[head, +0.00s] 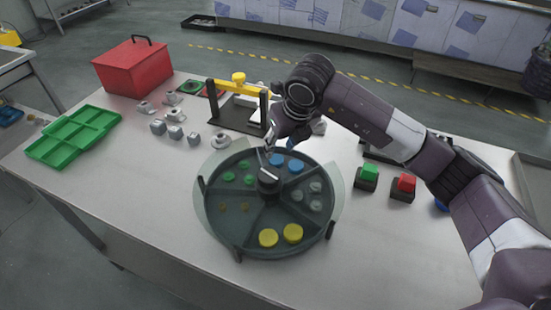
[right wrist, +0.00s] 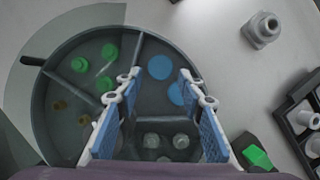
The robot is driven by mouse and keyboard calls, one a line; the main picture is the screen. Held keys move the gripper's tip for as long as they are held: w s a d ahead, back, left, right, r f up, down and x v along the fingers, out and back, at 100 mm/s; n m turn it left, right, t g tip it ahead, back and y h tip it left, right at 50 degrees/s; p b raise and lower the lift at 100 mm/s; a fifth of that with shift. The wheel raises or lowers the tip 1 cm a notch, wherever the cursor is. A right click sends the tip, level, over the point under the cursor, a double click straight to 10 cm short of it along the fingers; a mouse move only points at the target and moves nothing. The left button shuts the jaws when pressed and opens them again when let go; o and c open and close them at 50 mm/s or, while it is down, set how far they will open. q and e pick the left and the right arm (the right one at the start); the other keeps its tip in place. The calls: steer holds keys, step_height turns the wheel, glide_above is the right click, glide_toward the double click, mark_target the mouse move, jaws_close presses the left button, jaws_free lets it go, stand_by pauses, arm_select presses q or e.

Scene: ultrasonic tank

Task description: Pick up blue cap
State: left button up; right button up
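Two flat round blue caps lie in one compartment of the dark round divided tray (head: 225,235): one at the back (head: 277,159) and one to its right (head: 295,166). In the right wrist view, one blue cap (right wrist: 160,67) lies ahead of the fingertips, and the other blue cap (right wrist: 176,94) is partly hidden by the right finger. My right gripper (head: 267,152) is over the tray, near its centre hub and left of the blue caps. In the wrist view, the gripper (right wrist: 160,88) has its blue-padded fingers wide apart with nothing held. My left gripper is not visible.
Other compartments hold green caps (head: 229,176), yellow caps (head: 268,238) and grey pieces (head: 315,187). A black stand with a yellow top (head: 238,77) is behind. A green button (head: 369,172) and red button (head: 405,183) stand right. The front left table is clear.

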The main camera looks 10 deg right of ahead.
mark_target(277, 160)
steer(key=x, duration=0.1)
steer(key=p+x, duration=0.1)
steer(key=x, duration=0.1)
steer(key=p+x, duration=0.1)
steer(key=x, duration=0.1)
steer(key=shift+s+d+f, duration=0.1)
steer(key=shift+s+f, duration=0.15)
steer(key=shift+w+f, duration=0.15)
steer(key=shift+f, duration=0.1)
steer(key=c, duration=0.4)
steer(key=shift+r, duration=0.1)
